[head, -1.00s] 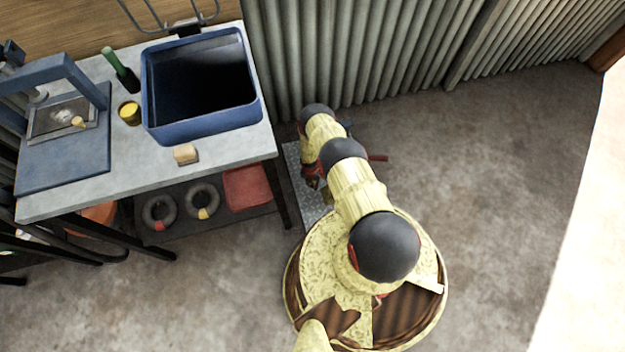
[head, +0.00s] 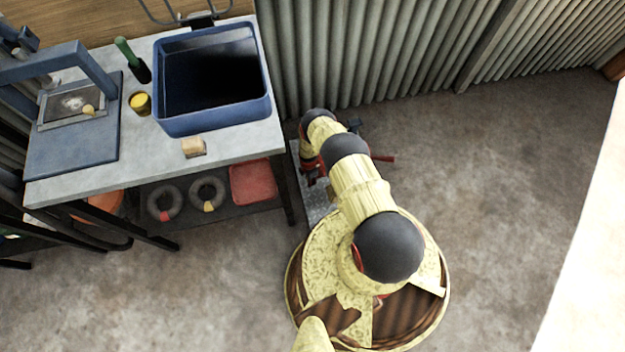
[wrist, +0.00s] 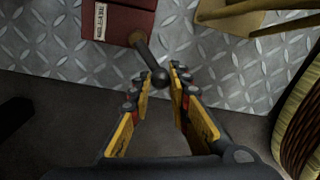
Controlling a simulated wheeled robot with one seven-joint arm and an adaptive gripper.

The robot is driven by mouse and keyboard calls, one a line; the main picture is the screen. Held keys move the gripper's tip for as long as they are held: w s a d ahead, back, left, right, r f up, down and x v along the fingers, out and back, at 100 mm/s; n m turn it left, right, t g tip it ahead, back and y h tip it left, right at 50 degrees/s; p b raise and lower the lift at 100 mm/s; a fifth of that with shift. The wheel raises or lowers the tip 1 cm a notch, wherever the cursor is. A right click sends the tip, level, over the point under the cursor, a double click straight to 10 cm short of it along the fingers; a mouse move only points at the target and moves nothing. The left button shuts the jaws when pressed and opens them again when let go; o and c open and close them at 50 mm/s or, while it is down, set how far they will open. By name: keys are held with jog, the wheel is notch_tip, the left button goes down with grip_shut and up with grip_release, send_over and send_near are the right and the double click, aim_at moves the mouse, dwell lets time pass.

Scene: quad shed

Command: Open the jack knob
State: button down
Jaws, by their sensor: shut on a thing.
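The jack shows in the wrist view as a red block (wrist: 122,20) with a white label, on a diamond-pattern metal plate. A dark rod runs from its lower right corner to the round black jack knob (wrist: 160,78). My gripper (wrist: 166,75) has its yellow-and-black fingers on either side of this knob, at the tips, and is shut on it. In the head view, a red part of the jack (head: 312,174) shows left of my arm, and a red bar (head: 382,158) sticks out to its right. My arm hides the knob and my fingers there.
A workbench (head: 240,145) stands at left with a blue bin (head: 215,127), a green bottle (head: 127,52), a yellow tin (head: 140,104) and a blue press (head: 75,150). A corrugated wall (head: 380,60) is behind the jack. Floor at right (head: 510,150) is clear.

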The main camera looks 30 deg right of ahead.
jog(key=m, duration=0.1)
jog(key=w+m, duration=0.1)
jog(key=m, duration=0.1)
jog(key=w+m, duration=0.1)
jog(key=shift+w+a+m, duration=0.1)
jog(key=shift+a+m, duration=0.15)
jog(key=shift+m, duration=0.05)
jog(key=shift+w+d+m, duration=0.1)
jog(key=shift+w+m, duration=0.35)
jog(key=shift+m, duration=0.5)
jog(key=shift+w+m, duration=0.4)
jog(key=shift+m, duration=0.55)
jog(key=shift+w, duration=0.1)
jog(key=c, duration=1.7)
grip_release()
jog(key=shift+o, duration=0.2)
jog(key=shift+r, duration=0.1)
notch_tip(320, 180, up, 12)
jog(key=shift+w+d, duration=0.2)
jog(key=shift+m, duration=0.3)
